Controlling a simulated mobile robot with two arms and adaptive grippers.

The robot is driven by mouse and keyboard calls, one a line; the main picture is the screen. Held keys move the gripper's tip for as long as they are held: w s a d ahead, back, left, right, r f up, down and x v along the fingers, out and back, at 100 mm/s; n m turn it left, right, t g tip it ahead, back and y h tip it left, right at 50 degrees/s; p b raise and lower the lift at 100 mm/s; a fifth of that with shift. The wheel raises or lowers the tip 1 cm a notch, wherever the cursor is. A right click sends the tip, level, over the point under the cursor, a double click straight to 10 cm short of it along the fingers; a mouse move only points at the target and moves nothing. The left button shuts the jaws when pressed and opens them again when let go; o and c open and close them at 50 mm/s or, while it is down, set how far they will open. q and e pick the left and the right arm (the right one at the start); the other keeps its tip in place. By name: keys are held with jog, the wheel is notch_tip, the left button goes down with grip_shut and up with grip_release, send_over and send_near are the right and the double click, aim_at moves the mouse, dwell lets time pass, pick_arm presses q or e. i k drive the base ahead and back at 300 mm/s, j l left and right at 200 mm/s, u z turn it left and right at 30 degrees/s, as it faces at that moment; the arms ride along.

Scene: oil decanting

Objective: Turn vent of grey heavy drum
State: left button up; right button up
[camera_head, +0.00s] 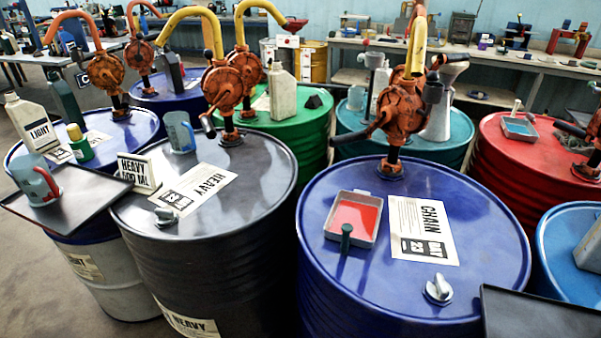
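The grey heavy drum (225,262) stands left of the middle, with a label reading HEAVY on its lid and another on its side. An orange hand pump (223,90) with a yellow spout stands at the back of the lid. A blue-grey jug (180,132) and a HEAVY sign block (139,171) are on the lid. Neither of my grippers is in view.
A dark tray (100,205) with a red-stained jug (37,180) overlaps the drum's left side. The blue CHAIN drum (480,240) stands close on the right, with its own vent knob (438,289) and a red-filled pan (354,217). The space above the grey drum's front lid is clear.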

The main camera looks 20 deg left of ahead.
aim_at(167, 217)
jog(key=u, duration=1.4)
